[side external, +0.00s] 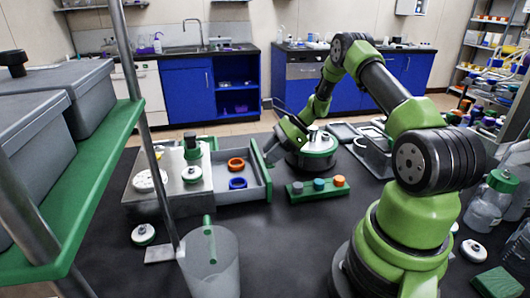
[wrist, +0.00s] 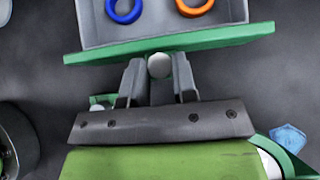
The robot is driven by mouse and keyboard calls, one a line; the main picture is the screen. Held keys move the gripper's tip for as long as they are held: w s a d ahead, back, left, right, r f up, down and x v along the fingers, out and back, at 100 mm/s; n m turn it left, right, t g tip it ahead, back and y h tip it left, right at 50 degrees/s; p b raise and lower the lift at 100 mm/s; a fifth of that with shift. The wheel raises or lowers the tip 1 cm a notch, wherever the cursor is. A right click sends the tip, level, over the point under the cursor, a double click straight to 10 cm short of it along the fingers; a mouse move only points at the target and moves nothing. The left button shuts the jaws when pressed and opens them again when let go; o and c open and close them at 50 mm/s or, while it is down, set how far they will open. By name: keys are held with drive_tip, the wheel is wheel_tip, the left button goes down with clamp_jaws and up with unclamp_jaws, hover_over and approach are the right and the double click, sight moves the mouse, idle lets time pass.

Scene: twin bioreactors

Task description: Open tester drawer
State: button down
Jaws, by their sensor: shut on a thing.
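The tester (side external: 160,188) is a metal box on the dark table at the left in the side view. Its grey drawer (side external: 215,189) stands open, pulled out to the right, with a green front panel (side external: 261,170). An orange ring (side external: 236,164) and a blue ring (side external: 238,183) lie inside the drawer. The wrist view shows the green front (wrist: 170,42) across the top, with the blue ring (wrist: 124,10) and orange ring (wrist: 195,5) behind it. My gripper (wrist: 159,68) is shut on the round pale drawer knob (wrist: 159,66) at the middle of the front.
A green rack with several coloured caps (side external: 318,188) stands right of the drawer. A round green-and-white device (side external: 318,150) is behind my gripper. A clear jug (side external: 209,262) stands in front of the tester. Grey trays (side external: 375,155) are farther right. The table before the rack is clear.

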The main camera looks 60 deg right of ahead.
drive_tip(key=c, duration=0.9)
unclamp_jaws()
drive_tip(key=v, duration=1)
